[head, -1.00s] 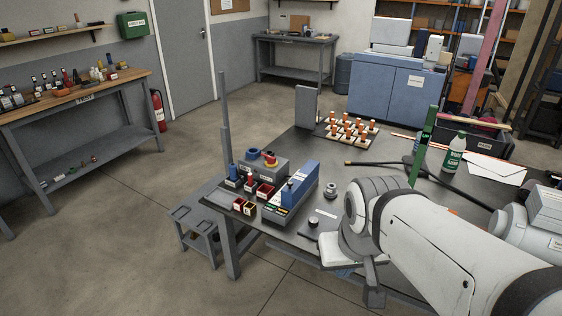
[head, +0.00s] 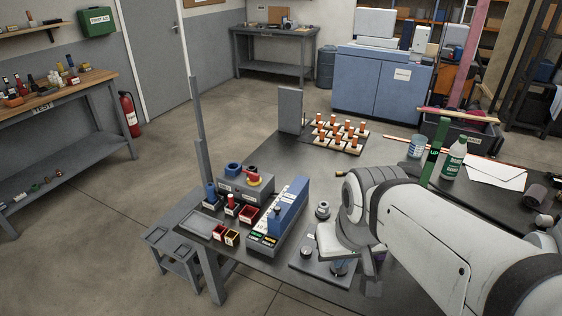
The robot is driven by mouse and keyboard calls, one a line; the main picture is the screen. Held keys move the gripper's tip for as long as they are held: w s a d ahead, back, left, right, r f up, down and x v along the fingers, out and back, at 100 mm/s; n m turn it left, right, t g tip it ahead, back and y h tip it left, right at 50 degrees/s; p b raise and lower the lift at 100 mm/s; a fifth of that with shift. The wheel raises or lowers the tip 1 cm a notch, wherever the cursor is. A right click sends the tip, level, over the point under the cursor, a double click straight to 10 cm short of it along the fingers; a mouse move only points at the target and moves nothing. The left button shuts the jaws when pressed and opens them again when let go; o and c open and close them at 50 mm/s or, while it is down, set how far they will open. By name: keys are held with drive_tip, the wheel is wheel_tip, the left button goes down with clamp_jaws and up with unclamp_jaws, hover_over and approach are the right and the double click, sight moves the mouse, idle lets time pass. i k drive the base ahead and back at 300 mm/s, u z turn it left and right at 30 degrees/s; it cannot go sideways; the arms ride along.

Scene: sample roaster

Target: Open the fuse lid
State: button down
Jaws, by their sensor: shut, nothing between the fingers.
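A block with a long blue cover (head: 288,209) and a white labelled strip stands on the dark workbench (head: 268,160). The blue cover looks closed. I cannot tell for sure whether it is the fuse lid. A flat grey plate (head: 301,266) with a small black knob lies to its right, partly hidden by my arm.
A grey post (head: 199,120) rises at the bench's left edge. Orange-topped pieces (head: 340,133) stand behind. A green-labelled bottle (head: 454,160) is at right.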

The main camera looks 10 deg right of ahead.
sight(279, 219)
drive_tip(key=i, duration=0.3)
drive_tip(key=u, duration=0.05)
drive_tip(key=k, duration=1.2)
drive_tip(key=u, duration=0.6)
drive_tip(key=i, duration=2.05)
drive_tip(key=z, duration=0.65)
